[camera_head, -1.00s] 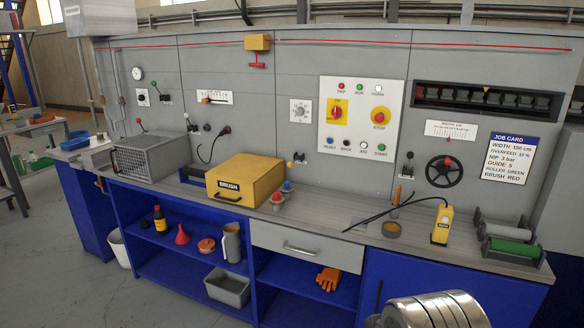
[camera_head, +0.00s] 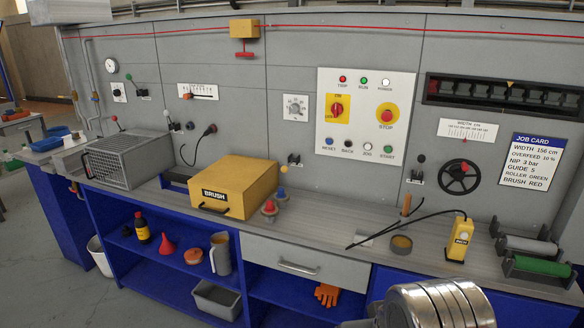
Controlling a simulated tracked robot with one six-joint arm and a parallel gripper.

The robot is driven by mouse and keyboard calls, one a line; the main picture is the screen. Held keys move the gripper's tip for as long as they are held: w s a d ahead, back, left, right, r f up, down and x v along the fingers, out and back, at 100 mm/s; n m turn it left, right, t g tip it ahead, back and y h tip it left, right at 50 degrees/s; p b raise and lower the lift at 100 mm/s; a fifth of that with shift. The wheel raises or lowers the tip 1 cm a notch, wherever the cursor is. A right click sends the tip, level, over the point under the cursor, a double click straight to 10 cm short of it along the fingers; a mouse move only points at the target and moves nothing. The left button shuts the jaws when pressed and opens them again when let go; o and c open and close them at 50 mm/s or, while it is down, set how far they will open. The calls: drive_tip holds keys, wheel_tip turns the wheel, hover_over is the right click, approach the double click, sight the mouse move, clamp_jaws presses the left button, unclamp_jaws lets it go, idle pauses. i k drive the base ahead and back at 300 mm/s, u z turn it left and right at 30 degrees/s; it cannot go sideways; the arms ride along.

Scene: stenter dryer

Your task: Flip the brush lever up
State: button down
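A yellow box marked BRUSH (camera_head: 262,188) sits on the grey bench, with a black handle on its front. Just right of it on the wall is a small lever with a yellow knob (camera_head: 283,169). The knob hangs down and to the left of its dark bracket (camera_head: 294,160). Any label by this lever is too small to read, so I cannot tell for sure that it is the brush lever. My gripper is not in view; only a silver ringed part of my arm shows at the bottom right.
Other wall levers have a green knob (camera_head: 129,77), a red knob (camera_head: 114,118) and a black knob (camera_head: 421,158). Red and blue knobbed pieces (camera_head: 269,208) stand right of the box. A grey mesh crate (camera_head: 128,160) stands left. A black handwheel (camera_head: 459,178) is at right.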

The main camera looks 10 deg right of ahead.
sight(283, 169)
drive_tip(key=u, duration=0.1)
drive_tip(key=i, duration=0.8)
drive_tip(key=u, duration=0.7)
drive_tip(key=i, duration=0.8)
drive_tip(key=u, duration=0.4)
